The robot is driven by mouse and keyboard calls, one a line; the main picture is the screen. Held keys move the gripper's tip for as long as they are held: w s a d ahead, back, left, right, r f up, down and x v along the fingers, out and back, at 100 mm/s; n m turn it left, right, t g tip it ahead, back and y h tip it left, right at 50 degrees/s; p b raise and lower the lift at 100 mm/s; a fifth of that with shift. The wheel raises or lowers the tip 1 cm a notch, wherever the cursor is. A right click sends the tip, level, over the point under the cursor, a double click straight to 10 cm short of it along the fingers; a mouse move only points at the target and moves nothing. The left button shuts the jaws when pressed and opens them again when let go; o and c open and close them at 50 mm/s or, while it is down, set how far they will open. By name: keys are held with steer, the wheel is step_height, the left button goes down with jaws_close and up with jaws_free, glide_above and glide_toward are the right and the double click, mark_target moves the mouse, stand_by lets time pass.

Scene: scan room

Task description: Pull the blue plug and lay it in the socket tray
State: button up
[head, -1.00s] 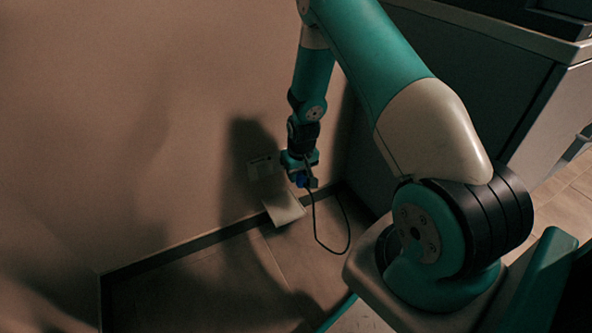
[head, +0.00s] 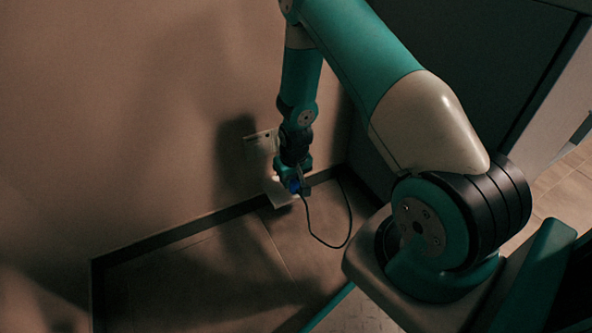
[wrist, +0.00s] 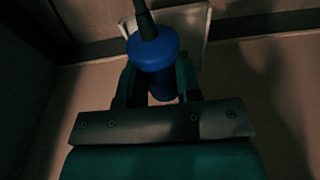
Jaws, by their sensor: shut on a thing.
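The blue plug (head: 294,186) is held in my gripper (head: 296,181), low beside the wall. In the wrist view the plug (wrist: 153,52) sits between the two fingers of my gripper (wrist: 157,82), which are shut on it. Its black cord (head: 347,222) loops down to the right. The pale socket tray (head: 280,199) is just behind and below the plug, partly hidden by my gripper. The wrist view shows the tray (wrist: 191,20) behind the plug. Whether plug and tray touch, I cannot tell.
A pale socket plate (head: 259,142) is on the wall above the tray, partly hidden by my arm. A dark cabinet (head: 470,75) stands to the right. The tiled floor (head: 215,275) at left is clear and shadowed.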

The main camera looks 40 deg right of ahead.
mark_target(283, 188)
steer(key=shift+a+f+b, duration=0.15)
steer(key=shift+a+f, duration=0.05)
steer(key=shift+f, duration=0.3)
steer(key=shift+a+f+b, duration=0.15)
steer(key=shift+f, duration=0.3)
steer(key=shift+w+d+f+b, duration=0.15)
steer(key=shift+w+f+b, duration=0.1)
steer(key=shift+w+b, duration=0.4)
steer(key=shift+w+d+f+b, duration=0.25)
steer(key=shift+w+b, duration=0.15)
steer(key=shift+w, duration=0.4)
steer(key=shift+w+d+f+b, duration=0.1)
steer(key=shift+w+f+b, duration=0.15)
steer(key=shift+w+b, duration=0.4)
steer(key=shift+w+f, duration=0.1)
steer(key=shift+f, duration=0.85)
steer(key=shift+b, duration=0.3)
steer(key=o, duration=1)
